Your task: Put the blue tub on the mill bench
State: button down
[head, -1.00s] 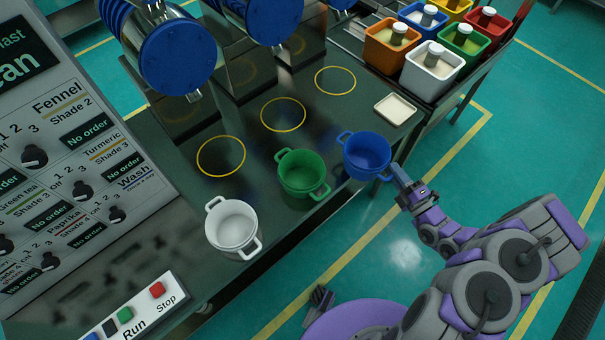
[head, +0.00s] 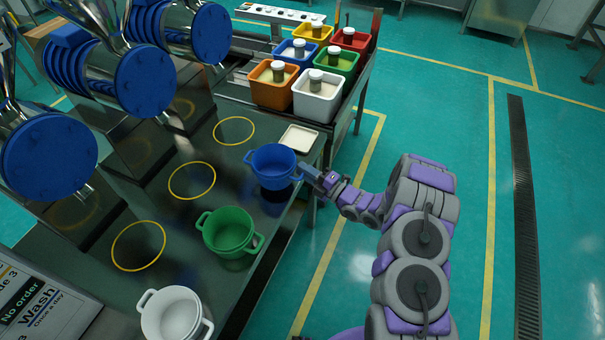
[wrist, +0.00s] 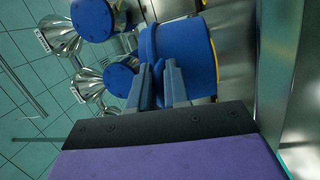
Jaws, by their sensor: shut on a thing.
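The blue tub (head: 273,167) is at the right front edge of the dark mill bench (head: 165,207), close to a small pale tray. My gripper (head: 308,173) reaches in from the right and is shut on the tub's near handle. In the wrist view the blue tub (wrist: 185,55) is upright relative to the bench, with its handle between the two grey fingers (wrist: 160,80). I cannot tell whether the tub's base touches the bench or hangs just above it.
A green tub (head: 230,232) and a white tub (head: 174,316) stand along the bench's front edge. Yellow rings (head: 192,181) mark the bench under blue-ended mills (head: 144,82). The pale tray (head: 299,138) and several colored bins (head: 317,96) are beyond. Floor is clear to the right.

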aim_at(292, 157)
jog(key=w, duration=0.1)
jog(key=w+a, duration=0.1)
jog(key=w, duration=0.1)
jog(key=shift+w+f+b, duration=0.15)
jog(key=shift+b, duration=0.15)
notch_tip(292, 157, down, 3)
jog(key=shift+w+f+b, duration=0.1)
jog(key=shift+f+b, duration=0.1)
jog(key=shift+b, duration=0.55)
jog(key=c, duration=1.1)
grip_release()
jog(key=shift+f, duration=0.1)
jog(key=p+v, duration=0.3)
jog(key=v, duration=0.9)
jog(key=shift+d, duration=0.15)
